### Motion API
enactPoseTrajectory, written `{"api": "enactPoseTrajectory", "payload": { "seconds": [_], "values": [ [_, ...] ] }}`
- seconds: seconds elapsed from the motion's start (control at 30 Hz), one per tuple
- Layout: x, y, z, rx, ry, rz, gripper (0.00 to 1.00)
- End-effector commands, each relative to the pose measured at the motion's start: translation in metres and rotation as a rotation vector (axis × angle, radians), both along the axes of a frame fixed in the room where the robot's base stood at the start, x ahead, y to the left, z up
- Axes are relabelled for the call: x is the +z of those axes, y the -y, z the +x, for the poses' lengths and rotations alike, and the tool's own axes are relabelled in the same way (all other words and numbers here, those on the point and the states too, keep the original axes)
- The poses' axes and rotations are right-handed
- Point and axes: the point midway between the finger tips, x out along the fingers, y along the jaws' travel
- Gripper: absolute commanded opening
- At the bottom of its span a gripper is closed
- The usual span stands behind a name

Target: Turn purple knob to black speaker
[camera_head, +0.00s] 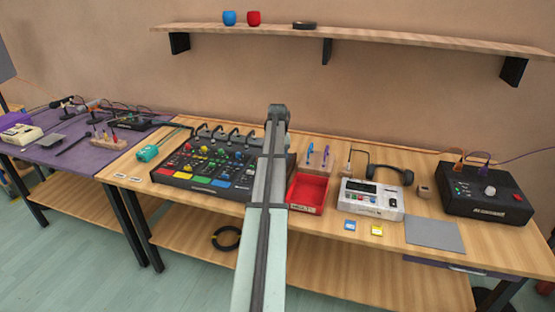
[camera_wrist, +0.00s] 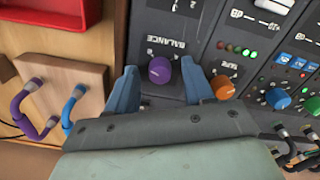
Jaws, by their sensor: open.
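The purple knob (camera_wrist: 159,70) is on a dark panel marked BALANCE in the wrist view. My gripper (camera_wrist: 158,77) is open, with one blue finger on each side of the knob; I cannot tell whether either touches it. Small pale symbols lie around the knob, too small to tell which is a black speaker. The panel belongs to the black mixer (camera_head: 190,178) in the head view, where my arm hides the knob and fingers.
An orange knob (camera_wrist: 222,87) sits close beside the right finger. A wooden block (camera_wrist: 62,82) with purple and blue cables and a red tray (camera_head: 306,193) lie near the mixer. A white device (camera_head: 371,200) and a black box (camera_head: 486,194) stand farther right.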

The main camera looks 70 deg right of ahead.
Motion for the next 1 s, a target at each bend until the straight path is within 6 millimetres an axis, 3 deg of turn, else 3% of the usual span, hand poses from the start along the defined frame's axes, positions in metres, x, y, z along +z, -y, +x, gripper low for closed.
{"api": "enactPoseTrajectory", "payload": {
  "seconds": [0.07, 0.6, 0.8, 1.0],
  "values": [
    [0.0001, 0.0000, 0.0000, 0.000, 0.000, 0.000, 0.51],
    [0.0004, 0.0001, -0.0001, 0.000, 0.000, 0.000, 0.00],
    [0.0004, 0.0001, -0.0001, -0.026, 0.000, 0.000, 0.00],
    [0.0004, 0.0001, 0.0000, -0.179, 0.000, 0.000, 0.00]
  ]
}}
